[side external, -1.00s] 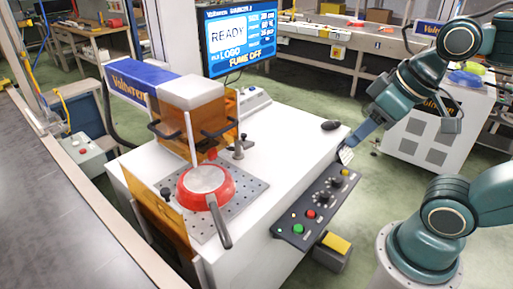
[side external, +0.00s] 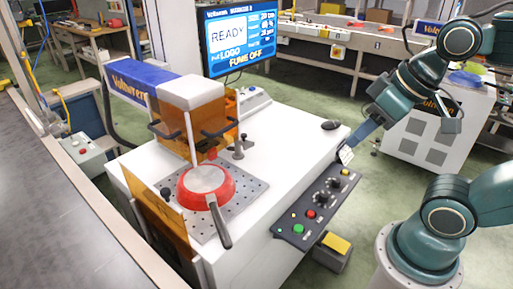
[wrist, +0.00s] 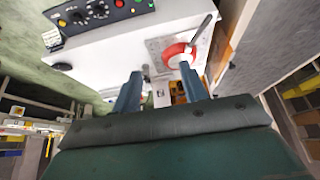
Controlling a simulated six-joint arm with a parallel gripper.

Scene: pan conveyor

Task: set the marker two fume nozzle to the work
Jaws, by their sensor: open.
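Marker two is the white and blue machine (side external: 190,92) with amber guards, on a white bench. I cannot clearly pick out its fume nozzle; black-ended fittings (side external: 218,132) and a pale upright bar (side external: 190,140) show by its head. A red pan (side external: 206,184), underside up, lies on the perforated plate (side external: 248,190) below the head. It also shows in the wrist view (wrist: 178,52). My gripper (side external: 360,140) is at the bench's right edge, well apart from the pan and head. In the wrist view its two blue fingers (wrist: 160,88) are spread with nothing between them.
The screen (side external: 240,38) reads READY and FUME OFF. A control panel (side external: 316,208) runs along the bench front, with a white card (side external: 346,155) by its far end. A black mouse (side external: 330,125) and a grey clamp post (side external: 238,150) stand on the bench. Bench top between them is clear.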

